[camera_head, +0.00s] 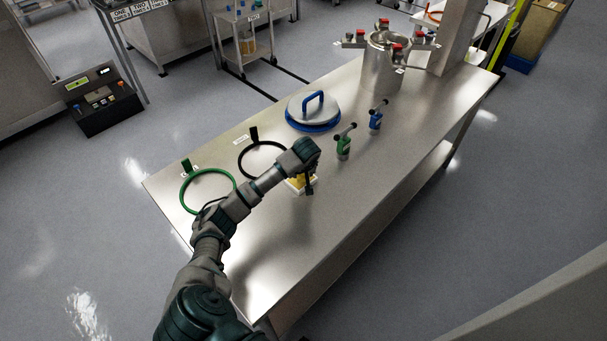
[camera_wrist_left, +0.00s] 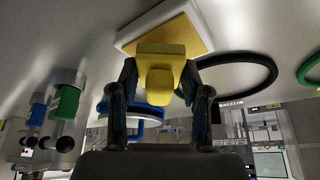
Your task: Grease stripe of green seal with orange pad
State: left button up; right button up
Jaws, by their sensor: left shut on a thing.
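The green seal (camera_head: 182,190) is a ring lying flat at the left end of the steel table, and part of it shows at the right edge of the left wrist view (camera_wrist_left: 309,68). My left gripper (camera_head: 309,188) points down over the table, right of the black ring. In the left wrist view its fingers (camera_wrist_left: 160,90) are shut on the yellow-orange pad (camera_wrist_left: 160,68) with a rounded knob. Behind the pad is a white-edged yellow tray (camera_wrist_left: 205,28), also seen in part below the gripper (camera_head: 293,186). Whether pad and tray touch, I cannot tell. My right gripper is not in view.
A black ring (camera_head: 240,160), a blue-rimmed lid (camera_head: 313,117), a green-bodied tool (camera_head: 343,148) and a blue-bodied tool (camera_head: 376,119) are on the table. The steel vessel (camera_head: 382,68) stands at the far end. The near right table surface (camera_head: 400,165) is clear.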

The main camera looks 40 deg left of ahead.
pick_arm(q)
jog(key=shift+a+r+p, duration=0.5)
jog(key=shift+a+r, duration=0.1)
jog(key=shift+r, duration=0.25)
jog(key=shift+a+r+p, duration=0.3)
jog(key=shift+r+p, duration=0.25)
jog(key=shift+r, duration=0.05)
jog(key=shift+d+r+p, duration=0.35)
jog(key=shift+r, duration=0.25)
jog(key=shift+d+r+p, duration=0.3)
jog(key=shift+r+p, duration=0.05)
jog(key=shift+r, duration=0.25)
jog(key=shift+d+r, duration=0.15)
jog(key=shift+d, duration=0.05)
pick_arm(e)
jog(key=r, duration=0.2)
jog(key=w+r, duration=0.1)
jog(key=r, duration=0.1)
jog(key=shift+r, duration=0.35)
